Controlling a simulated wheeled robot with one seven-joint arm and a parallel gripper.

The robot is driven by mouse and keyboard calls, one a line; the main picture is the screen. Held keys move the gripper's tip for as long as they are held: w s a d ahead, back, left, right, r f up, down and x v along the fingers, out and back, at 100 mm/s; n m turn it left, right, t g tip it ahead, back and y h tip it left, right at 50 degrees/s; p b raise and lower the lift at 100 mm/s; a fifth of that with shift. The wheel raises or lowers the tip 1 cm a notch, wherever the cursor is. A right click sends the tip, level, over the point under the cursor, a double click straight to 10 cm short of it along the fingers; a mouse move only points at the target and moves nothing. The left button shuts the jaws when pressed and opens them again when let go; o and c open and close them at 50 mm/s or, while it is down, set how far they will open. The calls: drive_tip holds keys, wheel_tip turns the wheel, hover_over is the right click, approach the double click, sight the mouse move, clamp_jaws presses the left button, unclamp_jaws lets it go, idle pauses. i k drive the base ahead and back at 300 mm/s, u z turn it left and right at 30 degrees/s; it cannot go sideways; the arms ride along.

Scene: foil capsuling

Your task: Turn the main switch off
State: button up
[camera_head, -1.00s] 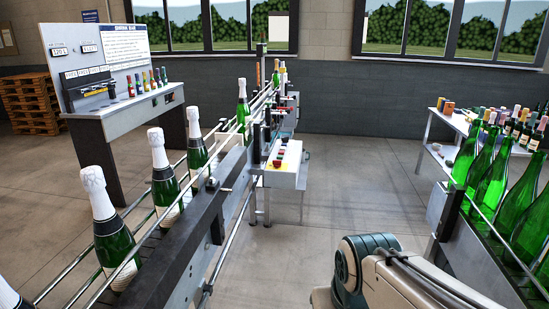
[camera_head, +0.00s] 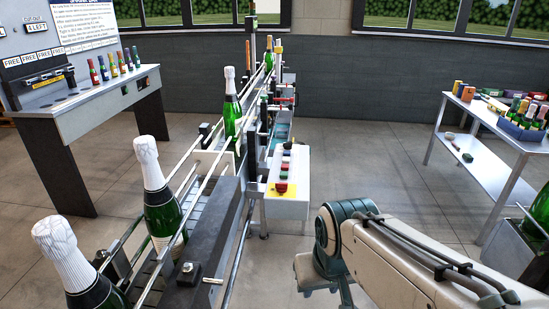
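A white control box (camera_head: 290,208) stands on the right side of the bottling line, near the middle of the view. Its sloped top carries a row of small red, green and dark controls. At the near end is a red knob on a yellow plate (camera_head: 282,188), which looks like the main switch. Its turned position is too small to tell. My arm reaches in from the lower right and bends in front of the box, apart from it. My gripper is not visible.
Foil-topped bottles (camera_head: 162,205) stand on the conveyor (camera_head: 210,215) at left. A display bench (camera_head: 105,105) is at the far left. A white table (camera_head: 500,130) with small boxes and bottles is at right. Open floor (camera_head: 375,150) lies between the line and that table.

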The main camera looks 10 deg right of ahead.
sight(281, 187)
drive_tip(key=z, duration=0.25)
drive_tip(key=i, duration=1.3)
drive_tip(key=z, duration=0.2)
